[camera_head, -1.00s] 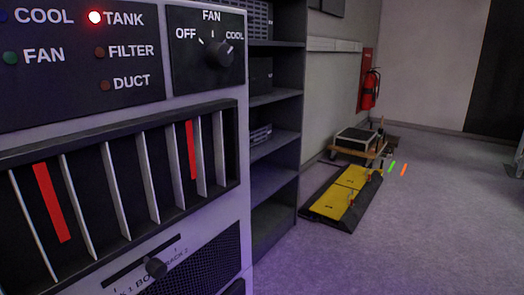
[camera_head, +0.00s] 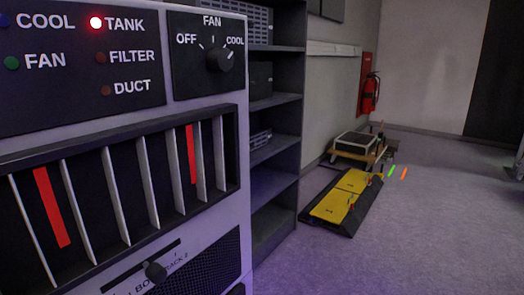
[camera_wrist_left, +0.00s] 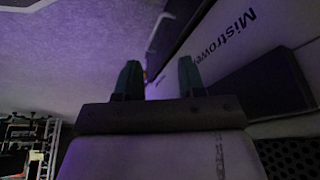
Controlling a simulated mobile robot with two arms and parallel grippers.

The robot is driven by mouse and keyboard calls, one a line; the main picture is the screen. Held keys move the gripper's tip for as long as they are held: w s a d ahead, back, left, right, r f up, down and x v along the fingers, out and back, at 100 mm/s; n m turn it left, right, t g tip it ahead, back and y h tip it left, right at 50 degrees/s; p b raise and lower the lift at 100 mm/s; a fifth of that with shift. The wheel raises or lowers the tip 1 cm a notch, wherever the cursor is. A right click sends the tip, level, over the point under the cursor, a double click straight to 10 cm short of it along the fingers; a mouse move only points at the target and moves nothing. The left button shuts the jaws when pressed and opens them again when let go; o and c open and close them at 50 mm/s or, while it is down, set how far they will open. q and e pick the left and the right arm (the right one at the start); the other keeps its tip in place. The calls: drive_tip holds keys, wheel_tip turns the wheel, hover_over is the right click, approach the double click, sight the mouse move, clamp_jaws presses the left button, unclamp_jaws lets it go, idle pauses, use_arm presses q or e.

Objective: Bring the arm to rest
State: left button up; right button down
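My left gripper (camera_wrist_left: 160,82) shows in the left wrist view with its two dark green fingers apart and nothing seen between them. Beyond and to its right is a pale machine side with the lettering "Mistrowe" (camera_wrist_left: 225,38). No arm or gripper shows in the head view, and my right gripper is in neither view. The head view shows a machine panel (camera_head: 245,140) close on the left. Its FAN knob (camera_head: 219,60) sits below the OFF and COOL marks, and the red TANK lamp (camera_head: 96,23) is lit.
Dark shelving (camera_head: 276,145) stands right behind the machine. Farther off are a yellow and black ramp (camera_head: 340,198), a low wooden trolley (camera_head: 358,148) and a red fire extinguisher (camera_head: 370,92). The floor on the right (camera_head: 430,235) is mostly clear.

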use_arm(q)
drive_tip(key=s+f+g+p, duration=0.3)
drive_tip(key=f+p, duration=0.5)
drive_tip(key=p, duration=1.5)
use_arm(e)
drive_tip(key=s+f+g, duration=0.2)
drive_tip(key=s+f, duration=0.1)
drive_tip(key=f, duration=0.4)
use_arm(q)
drive_tip(key=s+a+p, duration=0.3)
drive_tip(key=s+p, duration=0.9)
drive_tip(key=s, duration=0.2)
drive_tip(key=shift+s+r, duration=0.25)
drive_tip(key=shift+s, duration=0.15)
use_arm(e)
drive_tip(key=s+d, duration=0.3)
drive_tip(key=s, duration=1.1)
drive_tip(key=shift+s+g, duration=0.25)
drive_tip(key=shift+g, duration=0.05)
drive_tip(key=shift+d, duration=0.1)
